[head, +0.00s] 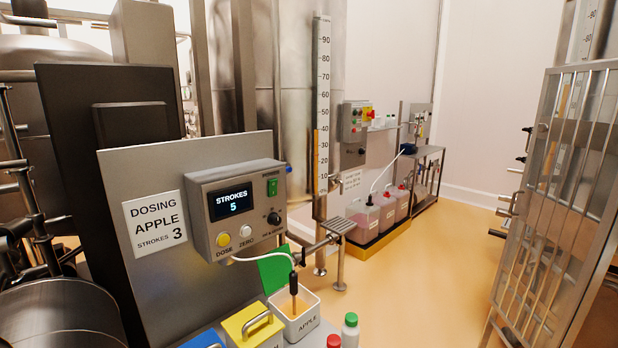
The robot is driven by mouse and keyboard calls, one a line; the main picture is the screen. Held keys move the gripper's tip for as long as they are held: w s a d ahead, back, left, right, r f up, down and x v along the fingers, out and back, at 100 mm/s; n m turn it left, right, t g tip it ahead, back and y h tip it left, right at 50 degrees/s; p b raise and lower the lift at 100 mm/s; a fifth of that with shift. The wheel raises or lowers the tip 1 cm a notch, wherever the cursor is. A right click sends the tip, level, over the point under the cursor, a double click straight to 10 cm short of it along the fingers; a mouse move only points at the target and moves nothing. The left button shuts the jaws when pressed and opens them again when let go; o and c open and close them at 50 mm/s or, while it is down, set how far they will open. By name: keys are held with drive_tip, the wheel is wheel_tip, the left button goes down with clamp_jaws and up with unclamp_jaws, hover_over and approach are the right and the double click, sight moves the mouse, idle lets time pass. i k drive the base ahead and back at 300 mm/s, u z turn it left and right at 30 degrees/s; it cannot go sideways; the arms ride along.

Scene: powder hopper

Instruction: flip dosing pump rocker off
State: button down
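The dosing pump (237,210) is a grey box on a metal panel. Its green rocker (272,187) sits at the upper right of the front, under a small label. The rocker's exact tilt is too small to tell. The lit display (234,202) reads "STROKES 5". A yellow-lit button (223,240), a white button (246,231) and a black knob (273,218) are below. A sign (156,223) left of the pump reads "DOSING APPLE STROKES 3". My gripper is not in view.
A white tube runs from the pump to a dark nozzle (293,283) in the open APPLE container (304,322). A yellow-lidded container (251,324) and small bottles (350,330) stand nearby. A barred metal gate (560,200) is at right. The floor between is clear.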

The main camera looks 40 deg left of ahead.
sight(272, 183)
drive_tip(key=z, duration=0.05)
drive_tip(key=i, duration=0.95)
drive_tip(key=u, duration=2.85)
drive_tip(key=i, duration=0.5)
drive_tip(key=u, duration=0.05)
